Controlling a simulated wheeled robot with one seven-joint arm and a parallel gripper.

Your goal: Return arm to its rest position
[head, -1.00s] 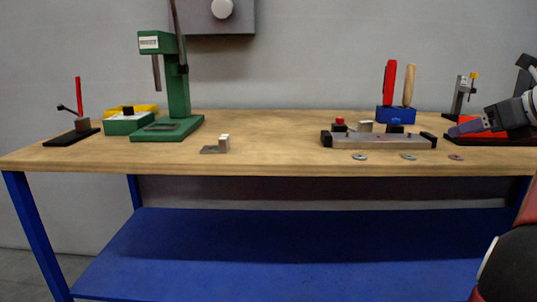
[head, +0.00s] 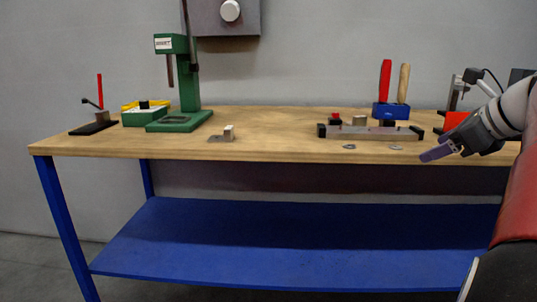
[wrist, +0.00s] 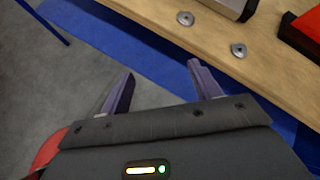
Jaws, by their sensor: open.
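My gripper (head: 440,151) is at the right of the head view, beside the front right part of the workbench (head: 280,147). In the wrist view my gripper (wrist: 160,80) shows two purple fingers spread apart with nothing between them. Behind the fingers are the grey floor (wrist: 60,90) and the blue lower shelf (wrist: 150,40). My arm (head: 515,110) comes in from the right edge of the head view.
A grey fixture bar (head: 370,132) lies at the bench's right, with washers (head: 349,147) before it. A blue holder (head: 391,110) carries red and wooden handles. A green press (head: 185,90) stands at left.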

